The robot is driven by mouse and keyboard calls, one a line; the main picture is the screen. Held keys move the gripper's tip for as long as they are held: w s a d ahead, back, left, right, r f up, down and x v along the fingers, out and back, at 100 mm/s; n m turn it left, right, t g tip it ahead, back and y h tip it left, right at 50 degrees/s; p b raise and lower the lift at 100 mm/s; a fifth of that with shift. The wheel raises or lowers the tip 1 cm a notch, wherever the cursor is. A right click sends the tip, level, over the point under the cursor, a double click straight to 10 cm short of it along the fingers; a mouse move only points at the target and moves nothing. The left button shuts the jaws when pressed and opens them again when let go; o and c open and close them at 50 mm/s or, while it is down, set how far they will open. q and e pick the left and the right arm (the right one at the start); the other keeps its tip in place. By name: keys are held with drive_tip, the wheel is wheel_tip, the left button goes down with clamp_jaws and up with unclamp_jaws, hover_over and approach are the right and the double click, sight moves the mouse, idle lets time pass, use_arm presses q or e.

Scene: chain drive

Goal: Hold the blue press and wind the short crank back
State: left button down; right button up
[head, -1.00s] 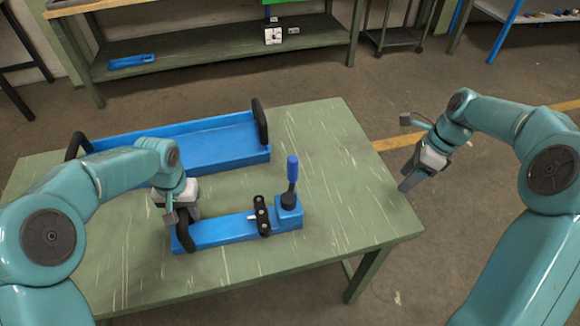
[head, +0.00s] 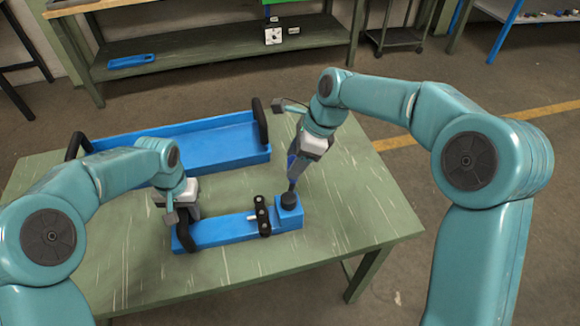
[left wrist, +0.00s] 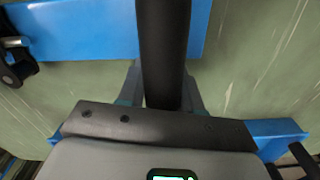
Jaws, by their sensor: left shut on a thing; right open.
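The blue press (head: 220,232) lies on the green table, with a black handle at its left end and a short crank on a blue block at its right end. My left gripper (head: 184,217) is shut on the black handle, which also runs between its fingers in the left wrist view (left wrist: 163,50). The crank's black hub (head: 289,200) shows, while its blue grip (head: 291,161) is mostly hidden by my right gripper (head: 298,172). My right gripper is open, pointing down at the grip; I cannot tell whether it touches it.
A blue tray (head: 215,142) with black end handles stands behind the press on the table (head: 350,205). Black rollers (head: 262,215) sit on the press beside the crank block. The table's right part is clear.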

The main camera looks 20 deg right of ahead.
drive_tip(key=shift+x, duration=1.8)
drive_tip(key=c, duration=1)
